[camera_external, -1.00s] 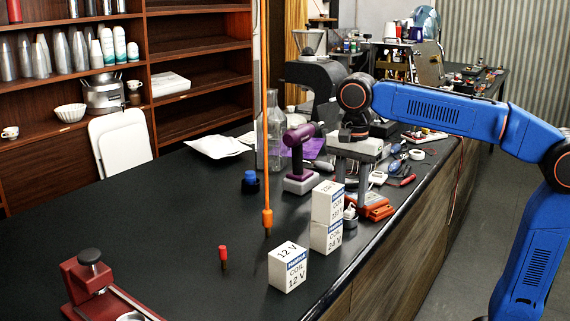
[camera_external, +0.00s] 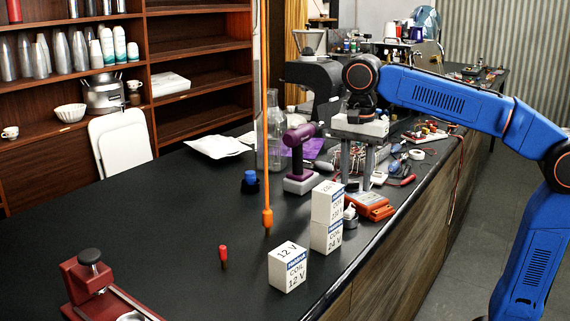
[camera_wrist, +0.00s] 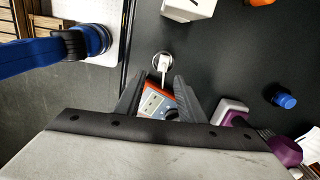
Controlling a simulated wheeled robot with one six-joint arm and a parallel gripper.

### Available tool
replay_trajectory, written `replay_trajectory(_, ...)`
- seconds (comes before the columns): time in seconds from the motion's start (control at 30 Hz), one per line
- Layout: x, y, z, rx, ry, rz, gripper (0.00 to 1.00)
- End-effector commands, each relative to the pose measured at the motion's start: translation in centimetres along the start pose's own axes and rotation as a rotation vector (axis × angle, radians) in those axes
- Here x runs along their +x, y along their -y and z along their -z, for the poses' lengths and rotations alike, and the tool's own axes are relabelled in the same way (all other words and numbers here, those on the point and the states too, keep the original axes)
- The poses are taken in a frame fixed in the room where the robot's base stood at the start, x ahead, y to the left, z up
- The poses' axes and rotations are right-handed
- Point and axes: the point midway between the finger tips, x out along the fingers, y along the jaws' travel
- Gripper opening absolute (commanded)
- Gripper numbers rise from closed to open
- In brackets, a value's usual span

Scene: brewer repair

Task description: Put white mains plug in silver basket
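The white mains plug (camera_wrist: 163,62) shows in the wrist view beyond my fingertips, over the round silver basket (camera_wrist: 154,65). It looks to rest in or on the basket; I cannot tell how deep it sits. In the external view the plug (camera_external: 349,212) is a small white shape just right of the stacked coil boxes, with the basket (camera_external: 350,224) mostly hidden below it. My gripper (camera_wrist: 158,77) is open and empty, its fingers apart from the plug. In the external view my gripper (camera_external: 356,183) points down above the counter, behind the plug.
An orange meter (camera_external: 374,206) lies below and beside my gripper. White coil boxes (camera_external: 326,236) are stacked in front of the plug. A purple drill (camera_external: 299,160) stands to the left, with a glass flask behind.

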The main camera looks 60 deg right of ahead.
Motion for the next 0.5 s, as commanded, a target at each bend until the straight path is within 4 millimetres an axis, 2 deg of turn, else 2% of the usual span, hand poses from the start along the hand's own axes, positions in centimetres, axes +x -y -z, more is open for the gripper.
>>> replay_trajectory(0.27,2.8,-5.2,3.1,-0.398,-0.017,0.056,0.36)
replay_trajectory(0.5,6.4,-10.0,5.4,-0.788,-0.061,0.100,0.36)
